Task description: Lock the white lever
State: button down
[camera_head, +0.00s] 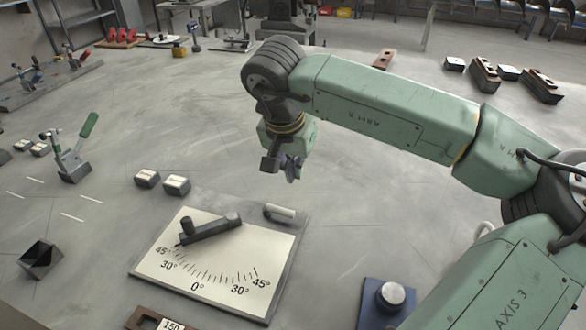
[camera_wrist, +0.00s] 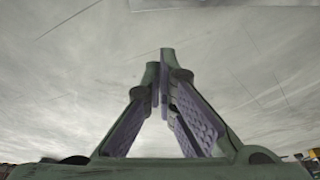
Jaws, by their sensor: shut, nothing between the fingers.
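A short white lever (camera_head: 281,212) lies at the upper right edge of a square angle plate (camera_head: 286,268). The plate has a pale dial face with degree marks from 45° through 0° to 45°. A dark pointer arm (camera_head: 212,229) with a round knob lies across the dial, its knob end near the left 45° mark. My gripper (camera_head: 292,176) is shut and empty, above and behind the white lever in the picture, and apart from it. In the wrist view my gripper (camera_wrist: 166,55) has its fingertips together over bare grey surface. The lever is not recognisable there.
A green-handled toggle clamp (camera_head: 72,160) stands at left. A dark open box (camera_head: 41,258) is at lower left. A blue block with a metal knob (camera_head: 389,297) is at lower right. Surface around my gripper is clear.

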aim_at(280, 213)
jog(key=p+x, duration=0.1)
jog(key=x, duration=0.6)
jog(key=shift+f, duration=0.15)
jog(key=s+p, duration=0.1)
jog(key=s+a+r+p, duration=0.1)
jog(key=s, duration=0.1)
jog(key=shift+a, duration=0.15)
jog(key=shift+s+a+f, duration=0.1)
jog(key=shift+s, duration=0.2)
